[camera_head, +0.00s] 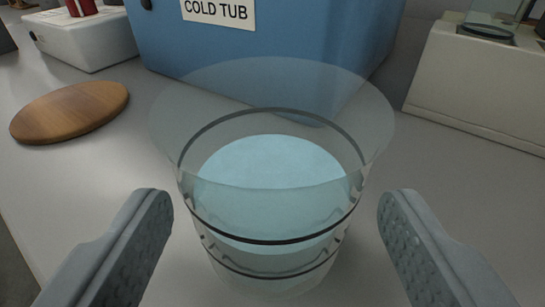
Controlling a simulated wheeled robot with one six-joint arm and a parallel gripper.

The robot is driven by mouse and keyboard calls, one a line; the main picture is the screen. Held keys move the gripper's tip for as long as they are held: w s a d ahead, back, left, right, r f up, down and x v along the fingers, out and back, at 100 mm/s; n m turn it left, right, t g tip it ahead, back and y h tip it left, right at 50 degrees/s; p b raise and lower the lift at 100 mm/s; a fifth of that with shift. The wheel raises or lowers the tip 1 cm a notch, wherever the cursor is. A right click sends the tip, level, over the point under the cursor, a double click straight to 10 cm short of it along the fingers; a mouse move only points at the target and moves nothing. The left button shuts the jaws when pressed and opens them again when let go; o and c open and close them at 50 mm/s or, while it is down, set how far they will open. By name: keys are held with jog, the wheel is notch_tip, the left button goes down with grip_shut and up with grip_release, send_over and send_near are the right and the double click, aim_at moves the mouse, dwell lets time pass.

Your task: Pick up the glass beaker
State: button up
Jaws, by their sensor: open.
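The glass beaker (272,242) stands upright on the grey worktop in the middle of the view. It is clear with dark rings and holds pale blue liquid; a wide flared rim opens at its top. My gripper (275,215) is open, with one grey padded finger to the left of the beaker and the other to the right. I see a gap between each finger and the glass. The beaker's base is partly cut off or hard to see at the bottom of the view.
A blue tub (290,45) labelled COLD TUB stands close behind the beaker. A round wooden board (70,112) lies to the left. A white box (85,40) with red items is at the back left. A beige device (480,80) with a glass vessel on it is at the right.

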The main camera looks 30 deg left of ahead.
aim_at(273, 161)
jog(key=x, duration=0.5)
jog(key=shift+s+a, duration=0.1)
jog(key=c, duration=1.1)
